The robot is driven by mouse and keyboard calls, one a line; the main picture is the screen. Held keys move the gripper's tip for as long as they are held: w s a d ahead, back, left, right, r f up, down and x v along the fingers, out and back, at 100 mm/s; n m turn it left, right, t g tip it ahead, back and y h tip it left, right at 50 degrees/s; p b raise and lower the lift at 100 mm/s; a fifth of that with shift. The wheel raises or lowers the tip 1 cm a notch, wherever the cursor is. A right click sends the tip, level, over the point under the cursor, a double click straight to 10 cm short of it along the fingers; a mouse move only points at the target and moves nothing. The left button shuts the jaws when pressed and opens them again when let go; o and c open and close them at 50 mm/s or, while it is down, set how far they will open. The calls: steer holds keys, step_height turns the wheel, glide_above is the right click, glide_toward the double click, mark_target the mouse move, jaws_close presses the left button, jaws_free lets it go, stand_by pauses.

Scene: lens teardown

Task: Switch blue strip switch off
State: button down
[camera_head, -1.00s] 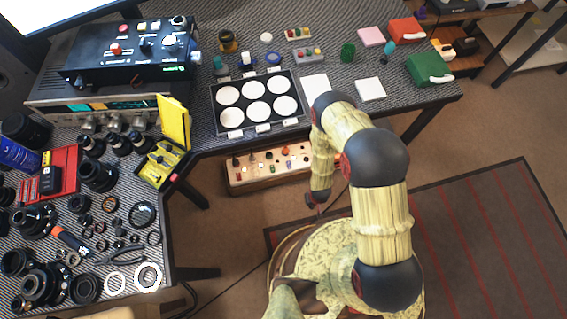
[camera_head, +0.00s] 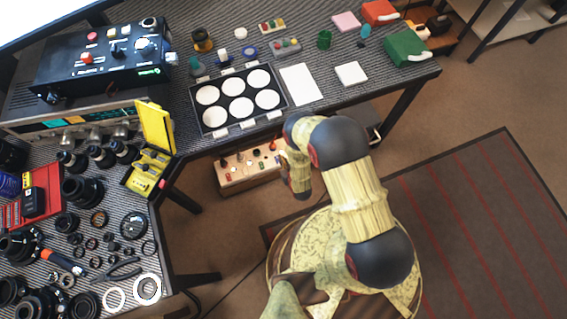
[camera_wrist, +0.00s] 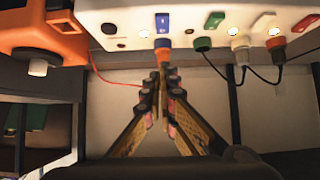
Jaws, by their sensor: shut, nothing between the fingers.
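A pale power strip (camera_wrist: 130,15) runs across the top of the wrist view. It also shows below the table in the head view (camera_head: 232,183). Its blue rocker switch (camera_wrist: 162,22), marked with a line, is just left of centre. A blue and orange plug (camera_wrist: 162,43) sits directly below that switch. My gripper (camera_wrist: 162,74) is shut and empty, its tips pointing at the strip just below the plug. Whether the tips touch the plug cannot be told. In the head view my fingers are hidden.
Green (camera_wrist: 215,20) and red (camera_wrist: 303,23) switches lie right of the blue one, with black-corded plugs below. An orange box (camera_wrist: 50,40) adjoins the left end, and a thin red cable (camera_wrist: 105,78) hangs nearby. The table (camera_head: 330,108) overhangs the strip.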

steer(key=b+x, duration=0.1)
steer(key=x, duration=0.2)
steer(key=b+x, duration=0.1)
steer(key=x, duration=0.3)
steer(key=shift+s+d+f+b, duration=0.1)
steer(key=shift+s+f+b, duration=0.2)
steer(key=shift+b, duration=0.1)
step_height(320, 180, down, 2)
steer(key=shift+w+f+b, duration=0.1)
steer(key=shift+w+b, duration=0.05)
steer(key=shift+b, duration=0.45)
steer(key=shift+f, duration=0.45)
